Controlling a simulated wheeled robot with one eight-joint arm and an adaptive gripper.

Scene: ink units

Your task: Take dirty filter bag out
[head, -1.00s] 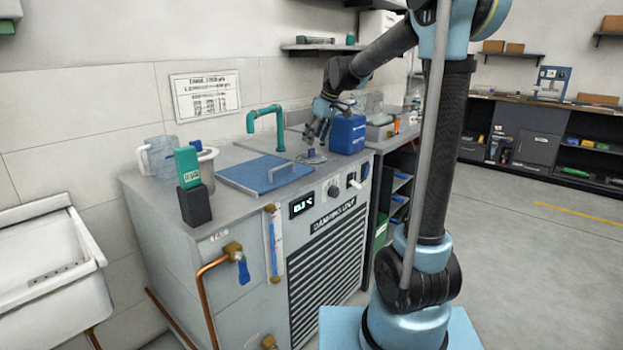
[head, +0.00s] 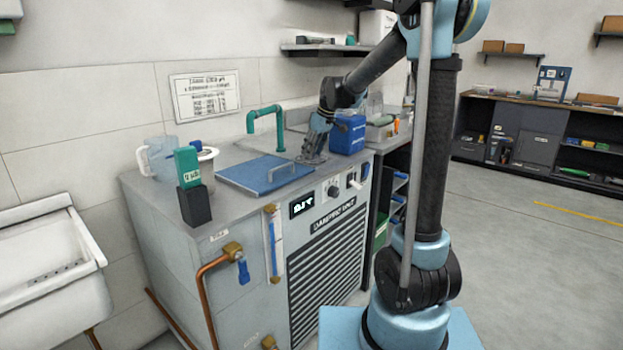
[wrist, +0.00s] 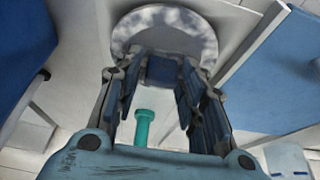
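My gripper (head: 313,158) points down at the top of the grey machine, at the right of the blue lid. In the wrist view my gripper (wrist: 163,75) has fingers left and right with a gap between them. A dark blue piece shows between the fingertips; I cannot tell whether it is another finger or a held thing. A round, mottled grey-white fitting (wrist: 165,22) lies at the fingertips; its middle is hidden. I cannot make out a filter bag for certain.
The blue lid (head: 268,173) with a handle lies left of my gripper. A teal pipe (head: 266,112) rises behind it. A blue container (head: 350,136) stands close on the right. A clear jug (head: 158,158) and a green-and-black bottle (head: 191,185) stand at the left.

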